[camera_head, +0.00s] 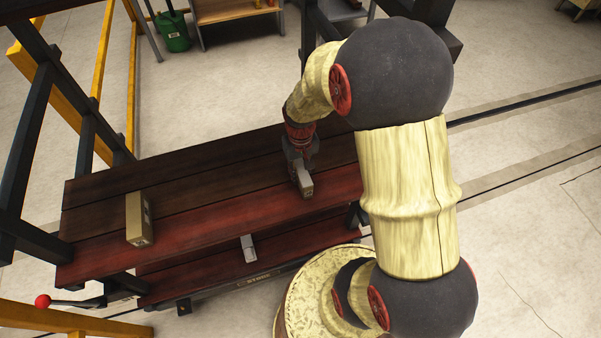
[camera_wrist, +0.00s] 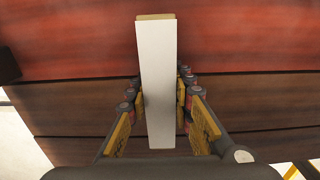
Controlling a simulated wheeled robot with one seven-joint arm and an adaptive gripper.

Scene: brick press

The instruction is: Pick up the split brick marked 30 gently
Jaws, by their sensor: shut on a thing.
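A narrow brick (camera_wrist: 157,90) stands between the two fingers of my gripper (camera_wrist: 157,105). In the wrist view its near face is pale grey-white, with a tan edge at the far end. My gripper is shut on this brick, with a finger against each long side. In the head view my gripper (camera_head: 301,158) points down over the right part of the red-brown plank bench, and the brick (camera_head: 305,184) shows below the fingers. I cannot read a number on it, and I cannot tell whether it touches the planks.
A wider tan brick (camera_head: 138,219) with dark marking on its near end stands on the left of the plank bench (camera_head: 210,215). A small grey block (camera_head: 249,248) is at a lower plank. A red-knobbed lever (camera_head: 43,301) and dark posts are at the left.

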